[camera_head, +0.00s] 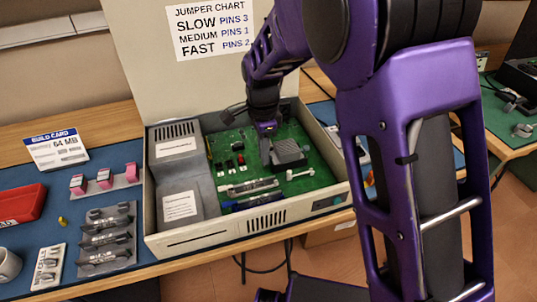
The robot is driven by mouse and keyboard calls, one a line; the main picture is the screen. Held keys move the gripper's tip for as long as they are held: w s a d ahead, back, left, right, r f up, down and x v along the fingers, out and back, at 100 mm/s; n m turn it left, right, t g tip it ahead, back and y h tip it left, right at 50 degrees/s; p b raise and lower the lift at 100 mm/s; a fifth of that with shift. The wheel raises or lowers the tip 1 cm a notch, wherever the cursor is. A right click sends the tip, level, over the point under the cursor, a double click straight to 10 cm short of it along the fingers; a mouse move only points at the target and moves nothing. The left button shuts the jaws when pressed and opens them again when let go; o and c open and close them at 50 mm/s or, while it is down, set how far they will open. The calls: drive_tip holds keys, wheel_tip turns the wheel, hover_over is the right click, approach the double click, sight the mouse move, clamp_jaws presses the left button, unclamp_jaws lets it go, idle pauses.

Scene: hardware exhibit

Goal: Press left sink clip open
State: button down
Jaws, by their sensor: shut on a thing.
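The computer case (240,236) lies open on the table with a green circuit board (318,173) inside. A dark grey finned heat sink (289,153) sits on the board, right of the middle. My gripper (267,131) reaches down from above to the heat sink's left edge. It is shut on a small dark part there, which looks like the left sink clip (265,149). The jaws and the clip are tiny in this view, and my gripper partly covers that spot. I cannot tell whether the clip is latched or open.
The raised lid carries a jumper chart (211,29). A grey drive bay (182,178) fills the case's left side. Left of the case are a build card (57,149), a red tray (21,205), pink-marked parts (104,178) and a rack of modules (105,240). My arm hides much of the right.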

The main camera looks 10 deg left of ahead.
drive_tip(key=shift+s+a+f, duration=0.45)
drive_tip(key=shift+a+f, duration=0.05)
drive_tip(key=shift+a, duration=0.15)
idle(1.2)
drive_tip(key=c, duration=1.1)
unclamp_jaws()
drive_tip(key=shift+w+r+p, duration=0.1)
drive_tip(key=shift+p, duration=0.2)
wheel_tip(320, 180, up, 7)
drive_tip(key=p, duration=0.5)
drive_tip(key=shift+p, duration=0.3)
drive_tip(key=shift+w+d, duration=0.1)
drive_tip(key=shift+d, duration=0.05)
